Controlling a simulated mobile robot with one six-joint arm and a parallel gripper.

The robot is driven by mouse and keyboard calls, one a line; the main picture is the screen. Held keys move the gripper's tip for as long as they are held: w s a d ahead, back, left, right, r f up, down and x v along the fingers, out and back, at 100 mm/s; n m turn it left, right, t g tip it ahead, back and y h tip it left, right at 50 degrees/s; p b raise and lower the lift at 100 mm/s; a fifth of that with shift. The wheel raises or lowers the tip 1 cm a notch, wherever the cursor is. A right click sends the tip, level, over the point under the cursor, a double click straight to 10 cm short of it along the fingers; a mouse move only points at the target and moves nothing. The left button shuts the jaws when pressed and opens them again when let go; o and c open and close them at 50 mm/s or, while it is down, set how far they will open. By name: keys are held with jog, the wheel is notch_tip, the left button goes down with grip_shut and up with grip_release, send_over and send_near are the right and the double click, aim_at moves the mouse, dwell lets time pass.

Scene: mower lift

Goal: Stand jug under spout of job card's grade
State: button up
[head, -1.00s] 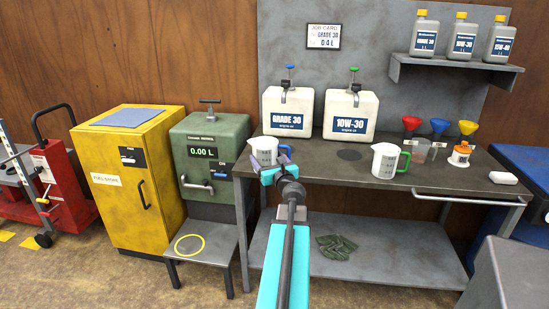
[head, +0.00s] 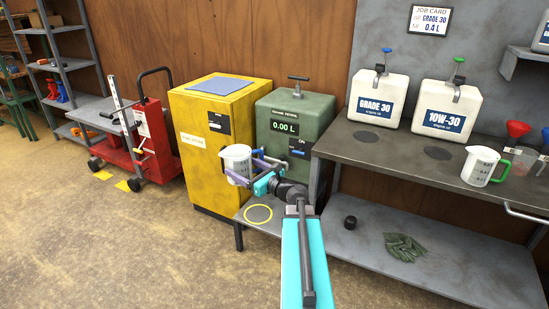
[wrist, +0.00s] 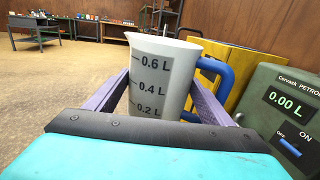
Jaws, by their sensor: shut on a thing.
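My gripper (head: 249,176) is shut on a white measuring jug with a blue handle (head: 236,160). It holds the jug upright in the air in front of the green petrol dispenser and yellow cabinet. In the wrist view the jug (wrist: 160,80) sits between the two purple fingers, its scale marked 0.2 to 0.6 L, and I cannot see its contents. The job card (head: 430,20) reads GRADE 30, 0.4 L. The GRADE 30 container (head: 377,98), with a blue-topped pump, stands on the bench left of the 10W-30 container (head: 448,110), with a green-topped pump.
The petrol dispenser (head: 292,110) reads 0.00 L above a stand with a yellow ring (head: 258,213). A green-handled jug (head: 480,166) stands on the bench (head: 400,155). Dark round spots (head: 367,137) mark the bench before both containers. A yellow cabinet (head: 205,150) stands left.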

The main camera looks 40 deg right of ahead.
jog(key=a+f+n+g+y, duration=0.2)
jog(key=a+n+y, duration=0.3)
jog(key=a, duration=1.4)
jog(key=a+f+n+g+y, duration=0.2)
jog(key=a+n+g+y, duration=0.3)
jog(key=a, duration=1.4)
jog(key=y, duration=0.3)
jog(key=shift+a+f+g+y, duration=0.3)
jog(key=shift+f, duration=0.05)
jog(key=shift+w+a, duration=0.1)
jog(key=shift+w, duration=0.05)
